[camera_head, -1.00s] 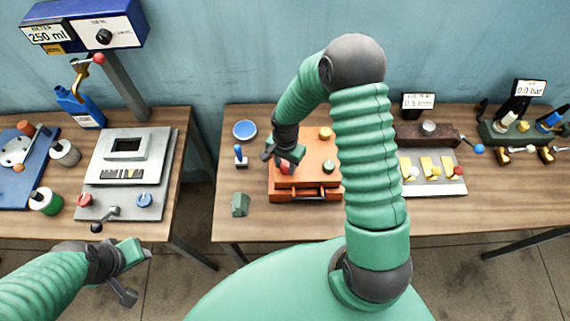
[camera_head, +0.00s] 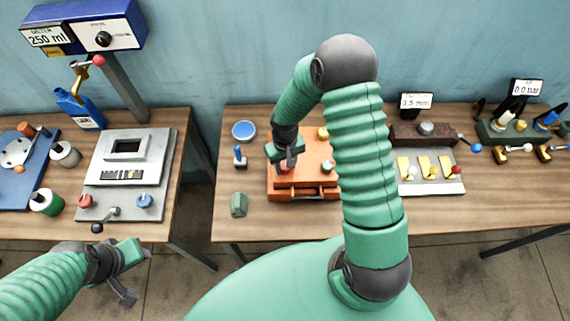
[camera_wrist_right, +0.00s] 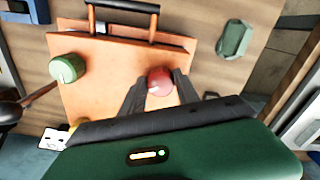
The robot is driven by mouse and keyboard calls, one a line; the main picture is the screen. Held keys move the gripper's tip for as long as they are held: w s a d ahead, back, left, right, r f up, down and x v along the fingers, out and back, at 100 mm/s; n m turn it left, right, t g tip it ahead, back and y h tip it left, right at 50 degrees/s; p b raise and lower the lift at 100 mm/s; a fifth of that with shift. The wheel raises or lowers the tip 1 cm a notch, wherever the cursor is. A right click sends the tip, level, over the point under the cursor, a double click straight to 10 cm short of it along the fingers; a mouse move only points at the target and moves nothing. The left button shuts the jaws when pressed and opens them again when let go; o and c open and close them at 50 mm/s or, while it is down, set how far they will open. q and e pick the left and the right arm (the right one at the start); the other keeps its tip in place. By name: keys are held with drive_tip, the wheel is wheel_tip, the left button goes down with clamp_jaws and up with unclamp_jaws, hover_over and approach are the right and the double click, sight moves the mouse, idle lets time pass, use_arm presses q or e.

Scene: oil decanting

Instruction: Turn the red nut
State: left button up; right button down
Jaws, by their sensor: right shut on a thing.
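The red nut (camera_head: 285,167) sits on the orange box (camera_head: 310,150) on the middle table, partly hidden by my right gripper (camera_head: 284,161). In the right wrist view the red nut (camera_wrist_right: 159,82) is between the two dark fingers of my right gripper (camera_wrist_right: 158,88), which is shut on it. The orange box (camera_wrist_right: 105,75) lies under it, with a dark bar handle at its edge. My left gripper (camera_head: 135,272) hangs at the lower left, empty, fingers apart, in front of the left table.
A green knob (camera_head: 327,166) and a yellow knob (camera_head: 324,133) stand on the box near the nut. A green block (camera_head: 239,204), a blue-handled tool (camera_head: 239,156) and a blue dish (camera_head: 244,131) are left of the box. The front table strip is clear.

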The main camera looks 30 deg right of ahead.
drive_tip(key=n, duration=0.3)
drive_tip(key=n+p, duration=0.1)
drive_tip(key=n, duration=0.1)
drive_tip(key=shift+w+d+r+n, duration=0.1)
drive_tip(key=shift+w+r+n, duration=0.05)
drive_tip(key=shift+w+n, duration=0.15)
drive_tip(key=n+p, duration=0.1)
drive_tip(key=n, duration=0.4)
drive_tip(key=shift+n, duration=0.3)
